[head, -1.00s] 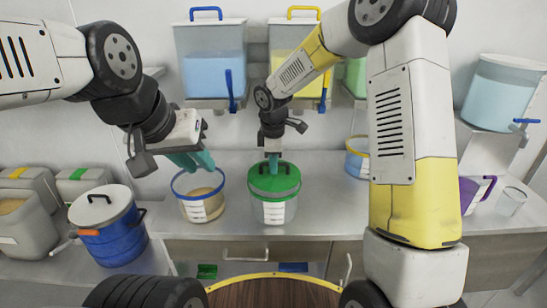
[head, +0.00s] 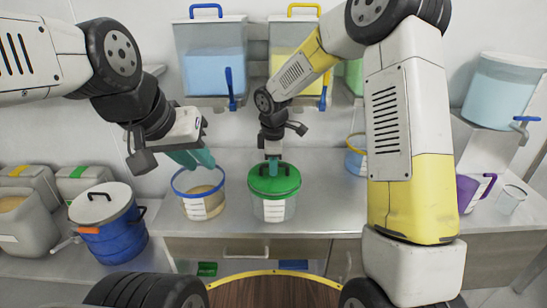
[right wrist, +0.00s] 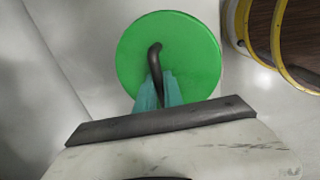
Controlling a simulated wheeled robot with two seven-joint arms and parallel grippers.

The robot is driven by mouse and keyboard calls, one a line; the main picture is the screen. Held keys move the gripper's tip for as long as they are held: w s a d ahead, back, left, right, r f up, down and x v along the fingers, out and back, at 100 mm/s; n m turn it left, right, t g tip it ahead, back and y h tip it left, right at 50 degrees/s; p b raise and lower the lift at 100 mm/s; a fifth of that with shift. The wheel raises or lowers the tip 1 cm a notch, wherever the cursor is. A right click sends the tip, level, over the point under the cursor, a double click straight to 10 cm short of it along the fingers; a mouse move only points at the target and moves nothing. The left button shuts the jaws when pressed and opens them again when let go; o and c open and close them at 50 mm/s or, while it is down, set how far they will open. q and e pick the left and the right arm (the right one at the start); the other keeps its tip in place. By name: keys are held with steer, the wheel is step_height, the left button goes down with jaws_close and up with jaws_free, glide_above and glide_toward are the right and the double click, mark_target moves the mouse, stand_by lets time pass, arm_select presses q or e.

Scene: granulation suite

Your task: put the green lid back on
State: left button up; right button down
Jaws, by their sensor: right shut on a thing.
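The green lid (head: 274,181) sits on top of a clear tub (head: 272,210) with a white label, on the steel counter. In the right wrist view the lid (right wrist: 190,50) is a bright green disc with a dark bent handle (right wrist: 155,62). My right gripper (head: 273,160) is above the lid, its teal fingers shut on the lid's handle; the fingers also show in the right wrist view (right wrist: 160,90). My left gripper (head: 193,160) has teal fingers at the rim of the blue-rimmed tub (head: 202,204), which holds tan material. I cannot tell whether its fingers are open.
A blue drum (head: 107,225) with a white lid stands at the left, beside grey bins (head: 25,210). Clear dispensers (head: 212,60) hang on the wall behind. Bare counter (head: 325,205) lies right of the green-lidded tub.

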mark_target(274, 178)
steer(key=shift+f, duration=0.25)
steer(key=c, duration=1.4)
jaws_free()
steer(key=r, duration=0.2)
steer(key=s+r, duration=0.1)
steer(key=r, duration=0.4)
steer(key=shift+s+r, duration=0.25)
steer(key=shift+r, duration=0.05)
steer(key=s+d+r+m+t, duration=0.1)
steer(key=s+d+r+m, duration=0.3)
steer(key=s+d+r, duration=0.25)
steer(key=s+d+r+m+t, duration=0.1)
steer(key=s+d+r+m, duration=0.1)
steer(key=s+m, duration=0.2)
steer(key=s+d+r+m+t+y, duration=0.1)
steer(key=s+d+r+m, duration=0.1)
steer(key=s+m, duration=0.3)
steer(key=s+d+r+m+t+y, duration=0.1)
steer(key=s+d+m, duration=0.3)
steer(key=s, duration=0.5)
steer(key=shift+s+r, duration=0.3)
steer(key=shift+r, duration=0.25)
